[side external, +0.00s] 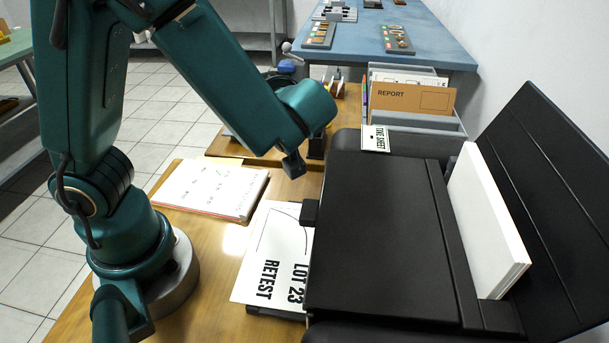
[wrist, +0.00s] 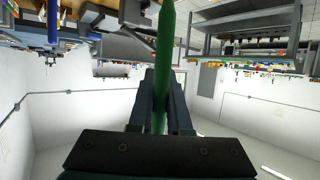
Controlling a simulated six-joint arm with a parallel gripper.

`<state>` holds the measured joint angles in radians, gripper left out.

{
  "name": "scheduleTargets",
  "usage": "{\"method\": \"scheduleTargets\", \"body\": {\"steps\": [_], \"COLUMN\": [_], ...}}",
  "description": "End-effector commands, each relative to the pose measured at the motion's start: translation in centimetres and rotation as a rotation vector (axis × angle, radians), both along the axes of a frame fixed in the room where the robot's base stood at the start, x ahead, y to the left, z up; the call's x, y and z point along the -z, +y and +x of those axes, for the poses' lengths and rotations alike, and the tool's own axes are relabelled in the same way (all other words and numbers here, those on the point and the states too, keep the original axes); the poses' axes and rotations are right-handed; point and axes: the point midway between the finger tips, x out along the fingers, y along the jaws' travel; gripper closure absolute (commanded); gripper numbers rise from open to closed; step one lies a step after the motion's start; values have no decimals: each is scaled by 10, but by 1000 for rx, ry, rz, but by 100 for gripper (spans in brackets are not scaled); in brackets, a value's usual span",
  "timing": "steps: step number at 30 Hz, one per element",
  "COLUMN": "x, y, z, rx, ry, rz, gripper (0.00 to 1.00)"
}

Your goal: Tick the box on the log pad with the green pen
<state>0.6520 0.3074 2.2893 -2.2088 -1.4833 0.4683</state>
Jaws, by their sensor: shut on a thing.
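In the wrist view, my gripper (wrist: 160,88) is shut on the green pen (wrist: 165,38). The pen lies between the two dark fingers and points away past their tips. In the side external view my gripper is mostly hidden behind my arm, and I cannot make out the pen there. A pad (side external: 212,188) with white pages and small dark marks lies flat on the wooden desk, left of and nearer than my wrist. It looks like the log pad. Its box is too small to tell, and the pen is apart from the pad.
A black printer (side external: 375,220) fills the right, with white paper (side external: 485,220) in its rear feed. A sheet reading "LOT 23 RETEST" (side external: 275,250) lies at its front. A file holder (side external: 410,120) holds a brown REPORT folder (side external: 412,95). A blue table (side external: 365,35) stands behind.

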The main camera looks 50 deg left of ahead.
Motion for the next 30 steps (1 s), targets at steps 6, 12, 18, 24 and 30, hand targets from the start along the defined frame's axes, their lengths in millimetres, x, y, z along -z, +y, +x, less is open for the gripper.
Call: {"method": "scheduleTargets", "body": {"steps": [6, 12, 18, 24, 30], "x": [18, 29, 35, 36, 46], "y": [58, 86, 99, 105, 105], "z": [-58, -111, -146, -158, -158], "rx": [-458, -807, -1015, -1078, -1080], "ry": [3, 1, -1, -1, 2], "rz": [2, 1, 0, 0, 1], "gripper": [100, 100, 100, 100, 100]}}
